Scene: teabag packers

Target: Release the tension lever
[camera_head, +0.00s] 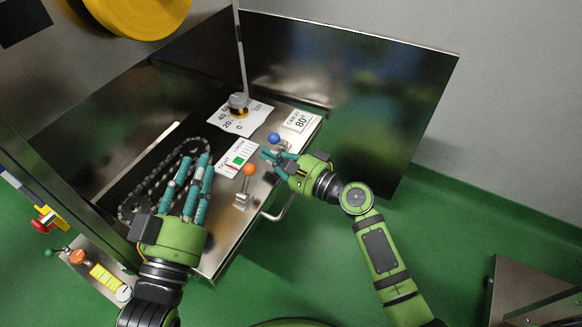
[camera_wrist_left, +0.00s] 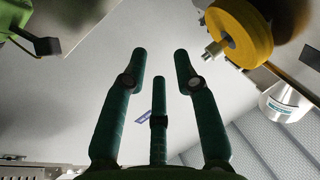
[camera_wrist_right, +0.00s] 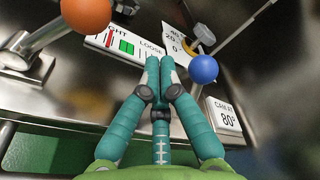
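A lever with an orange ball knob (camera_head: 249,169) stands upright on the steel panel; the knob is at the upper left of the right wrist view (camera_wrist_right: 86,14). A lever with a blue ball knob (camera_head: 274,138) stands further back; it also shows in the right wrist view (camera_wrist_right: 203,69). A TIGHT–LOOSE gauge card (camera_head: 238,159) lies beside them, with a red mark and a green block. My right gripper (camera_wrist_right: 162,62) has its fingertips together, left of the blue knob; contact is unclear. My left gripper (camera_head: 197,160) is open and empty above the chain.
A chain loop (camera_head: 139,178) lies left. A bar handle (camera_head: 282,213) juts from the front edge. A dark glossy panel (camera_head: 345,85) stands behind.

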